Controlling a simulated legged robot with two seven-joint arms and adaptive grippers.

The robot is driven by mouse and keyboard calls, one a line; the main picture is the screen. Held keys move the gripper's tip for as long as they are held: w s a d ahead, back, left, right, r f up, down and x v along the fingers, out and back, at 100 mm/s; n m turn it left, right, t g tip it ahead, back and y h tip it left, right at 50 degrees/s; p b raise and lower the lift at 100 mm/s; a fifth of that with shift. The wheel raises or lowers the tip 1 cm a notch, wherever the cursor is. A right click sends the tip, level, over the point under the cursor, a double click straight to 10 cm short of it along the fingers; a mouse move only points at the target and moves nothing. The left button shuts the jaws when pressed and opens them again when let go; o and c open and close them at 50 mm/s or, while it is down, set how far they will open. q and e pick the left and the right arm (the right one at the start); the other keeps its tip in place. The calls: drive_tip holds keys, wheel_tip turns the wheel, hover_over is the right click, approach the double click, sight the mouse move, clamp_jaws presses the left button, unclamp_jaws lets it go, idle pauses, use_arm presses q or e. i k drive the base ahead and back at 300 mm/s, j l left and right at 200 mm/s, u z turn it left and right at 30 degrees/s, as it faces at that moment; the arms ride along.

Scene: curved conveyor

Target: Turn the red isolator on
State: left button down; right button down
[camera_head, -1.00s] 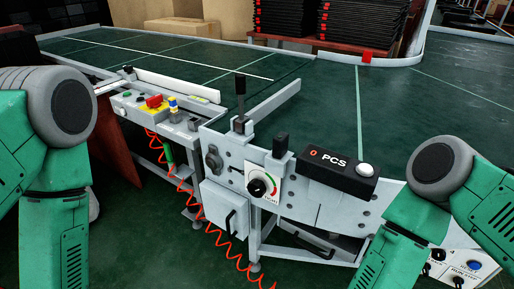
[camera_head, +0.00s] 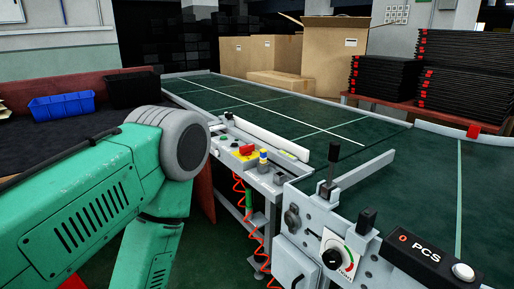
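The red isolator (camera_head: 246,149) is a small red handle on a yellow base, on the grey control panel (camera_head: 232,160) at the near left edge of the conveyor. Its exact turn position is too small to tell. My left arm's green links fill the lower left, with the grey elbow joint left of the panel. No gripper of mine shows in the view. Neither arm visibly touches the isolator.
Beside the isolator are a blue-and-yellow part (camera_head: 263,158) and small buttons. A black lever (camera_head: 331,163), a dial (camera_head: 336,257) and a PCS counter (camera_head: 428,256) stand to the right. A blue bin (camera_head: 62,106) lies on the left table. Cardboard boxes (camera_head: 335,55) stand behind the conveyor.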

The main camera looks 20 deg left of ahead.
sight(246, 150)
drive_tip(key=i+j+z, duration=0.15)
drive_tip(key=j, duration=0.2)
drive_tip(key=i+j+z, duration=0.1)
drive_tip(key=j, duration=0.25)
drive_tip(key=i+j+z, duration=0.15)
drive_tip(key=j, duration=0.25)
drive_tip(key=i+j+z, duration=0.1)
drive_tip(key=i+j, duration=0.15)
drive_tip(key=j, duration=0.15)
drive_tip(key=i+j+z, duration=0.15)
drive_tip(key=j, duration=0.25)
drive_tip(key=i+j+z, duration=0.15)
drive_tip(key=j, duration=0.25)
drive_tip(key=k, duration=0.05)
